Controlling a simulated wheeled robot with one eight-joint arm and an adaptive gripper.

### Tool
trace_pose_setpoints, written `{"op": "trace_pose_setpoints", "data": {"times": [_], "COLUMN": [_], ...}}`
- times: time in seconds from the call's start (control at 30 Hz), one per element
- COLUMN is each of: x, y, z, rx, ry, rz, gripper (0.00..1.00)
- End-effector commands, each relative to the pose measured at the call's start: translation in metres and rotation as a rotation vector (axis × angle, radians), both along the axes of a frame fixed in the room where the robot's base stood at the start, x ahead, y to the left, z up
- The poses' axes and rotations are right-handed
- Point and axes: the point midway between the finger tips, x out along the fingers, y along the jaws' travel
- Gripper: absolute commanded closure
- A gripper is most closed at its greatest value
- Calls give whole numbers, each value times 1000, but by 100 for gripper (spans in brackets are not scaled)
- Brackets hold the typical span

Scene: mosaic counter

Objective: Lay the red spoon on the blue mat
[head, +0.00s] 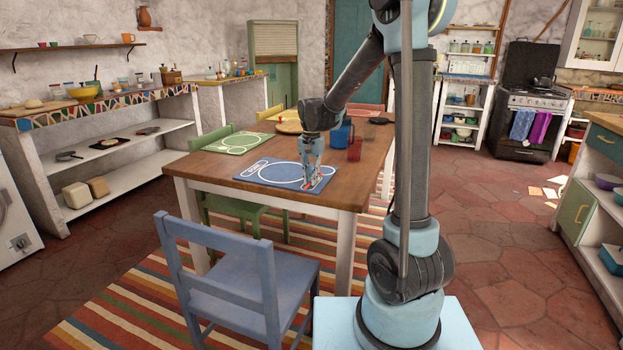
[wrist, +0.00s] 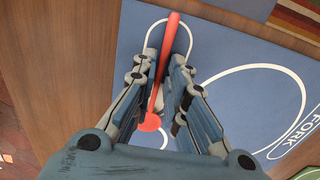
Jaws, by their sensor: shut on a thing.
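The red spoon (wrist: 166,55) is between the fingers of my gripper (wrist: 161,78) in the wrist view, which are shut on it. Its handle points to the top of the picture and its round bowl is near the palm. It appears over the blue mat (wrist: 240,62), along a white long outline near one end. I cannot tell whether it touches the mat. In the head view my gripper (head: 311,180) points down over the right part of the blue mat (head: 262,173) on the wooden table; the spoon is too small to make out clearly there.
A red cup (head: 355,149) and a blue mug (head: 341,135) stand on the table just behind my gripper. A green mat (head: 238,143) lies at the far left of the table. A blue chair (head: 238,275) stands at the near side. The front right tabletop is clear.

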Motion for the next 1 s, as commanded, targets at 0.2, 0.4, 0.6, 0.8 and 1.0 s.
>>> {"op": "trace_pose_setpoints", "data": {"times": [0.2,0.4,0.6,0.8,1.0], "x": [-1,0,-1,-1,-1], "y": [0,1,1,1,1], "z": [0,0,3,26,61], "rx": [0,0,0,0,0], "ry": [0,0,0,0,0], "rz": [1,1,2,2,2], "gripper": [59,59,59,59,59]}}
